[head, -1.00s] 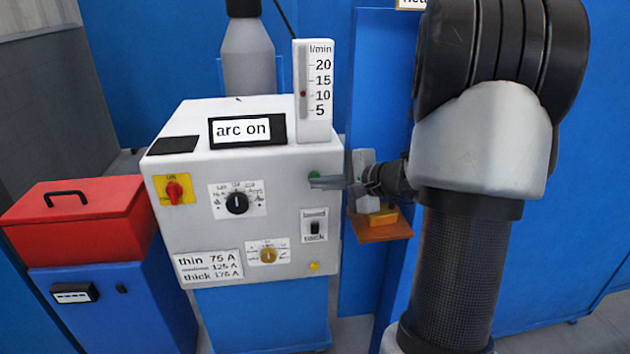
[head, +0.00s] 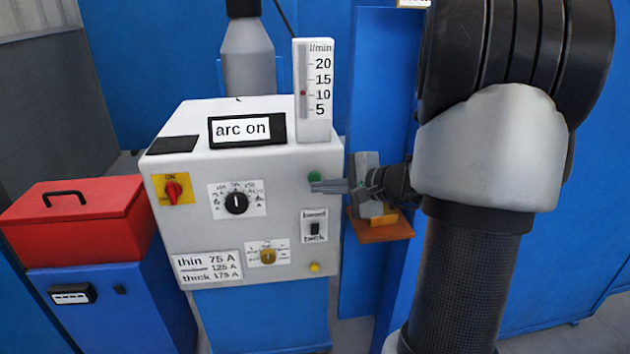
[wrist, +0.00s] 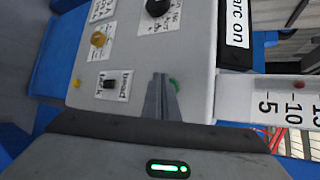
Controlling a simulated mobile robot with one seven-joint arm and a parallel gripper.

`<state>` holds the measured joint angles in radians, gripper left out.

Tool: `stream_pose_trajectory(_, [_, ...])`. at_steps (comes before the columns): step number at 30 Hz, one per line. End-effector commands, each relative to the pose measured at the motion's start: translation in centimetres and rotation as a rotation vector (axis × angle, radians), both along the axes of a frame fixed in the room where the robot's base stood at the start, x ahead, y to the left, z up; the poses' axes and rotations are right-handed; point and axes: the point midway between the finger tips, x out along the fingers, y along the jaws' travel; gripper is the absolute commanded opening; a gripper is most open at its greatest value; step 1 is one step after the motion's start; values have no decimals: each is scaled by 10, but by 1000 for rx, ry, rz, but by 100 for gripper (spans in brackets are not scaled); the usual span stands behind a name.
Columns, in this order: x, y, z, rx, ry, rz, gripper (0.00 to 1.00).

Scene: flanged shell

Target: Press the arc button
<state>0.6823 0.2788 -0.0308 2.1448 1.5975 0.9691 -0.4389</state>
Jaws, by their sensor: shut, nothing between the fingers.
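The arc button is a small green round button (head: 314,176) at the upper right of the white welder's front panel (head: 285,205). In the wrist view the green button (wrist: 175,85) shows just right of the fingertips, partly hidden by them. My gripper (head: 314,186) is shut and empty, its tips pointing left just below the button; I cannot tell whether they touch the panel. It also shows in the wrist view (wrist: 161,78). The display (head: 243,129) on top of the welder reads "arc on".
The panel also bears a red switch (head: 173,190), a black dial (head: 236,203), a yellow dial (head: 267,257), a rocker switch (head: 314,228) and a yellow knob (head: 314,267). A flow gauge (head: 314,90) stands above. An orange shelf (head: 380,231) is below my gripper.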

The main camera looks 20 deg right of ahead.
Motion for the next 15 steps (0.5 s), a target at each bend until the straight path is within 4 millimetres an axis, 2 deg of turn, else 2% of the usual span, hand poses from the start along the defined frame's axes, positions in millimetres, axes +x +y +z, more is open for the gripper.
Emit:
stream_pose_trajectory(5, [-8, 2, 0, -1, -1, -1, 0])
stream_pose_trajectory(15, [-41, 11, 0, 0, 0, -1, 0])
